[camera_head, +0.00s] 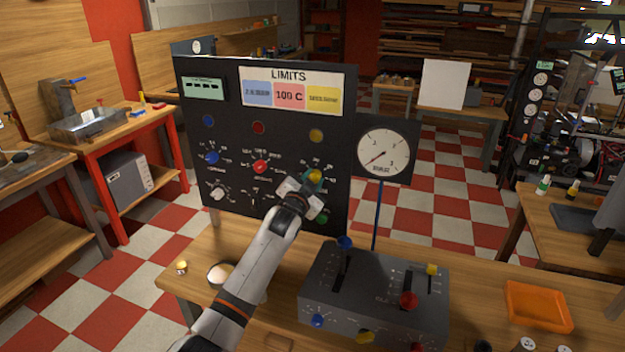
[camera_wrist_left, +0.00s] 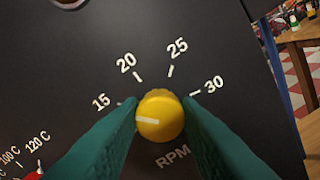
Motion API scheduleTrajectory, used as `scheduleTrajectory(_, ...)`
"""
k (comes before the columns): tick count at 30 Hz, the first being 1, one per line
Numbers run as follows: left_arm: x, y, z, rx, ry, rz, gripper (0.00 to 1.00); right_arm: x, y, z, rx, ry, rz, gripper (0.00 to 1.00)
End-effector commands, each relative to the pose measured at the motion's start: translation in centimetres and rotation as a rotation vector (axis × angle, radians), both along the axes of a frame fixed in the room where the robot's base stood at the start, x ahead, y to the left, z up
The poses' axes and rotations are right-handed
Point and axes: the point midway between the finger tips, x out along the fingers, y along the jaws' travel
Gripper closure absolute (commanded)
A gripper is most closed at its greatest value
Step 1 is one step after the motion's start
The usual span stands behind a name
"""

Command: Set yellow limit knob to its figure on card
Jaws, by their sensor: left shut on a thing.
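The yellow limit knob (camera_head: 315,176) is on the upright black panel (camera_head: 233,122). It also shows in the left wrist view (camera_wrist_left: 160,113), above the letters RPM, with a scale of 15, 20, 25 and 30. The LIMITS card (camera_head: 289,76) is at the panel's top. Its yellow field's figure is too small to read. My right gripper is not in view.
Blue (camera_head: 212,157) and red (camera_head: 260,167) knobs sit left of my gripper. A round dial gauge (camera_head: 383,152) stands at the panel's right. A grey control box (camera_head: 340,298) with sliders stands in front, with an orange tray (camera_head: 538,306) to its right.

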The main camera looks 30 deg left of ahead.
Motion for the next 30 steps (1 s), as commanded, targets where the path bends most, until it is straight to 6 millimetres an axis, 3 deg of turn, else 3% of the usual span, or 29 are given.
scheduleTrajectory(18, 0.0, 0.1, -0.1, -0.569, -0.134, 0.0, 0.93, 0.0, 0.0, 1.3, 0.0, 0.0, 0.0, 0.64)
scheduleTrajectory(30, 0.0, 0.1, -0.1, -0.851, -0.201, 0.001, 0.93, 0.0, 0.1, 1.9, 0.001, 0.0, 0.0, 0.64)
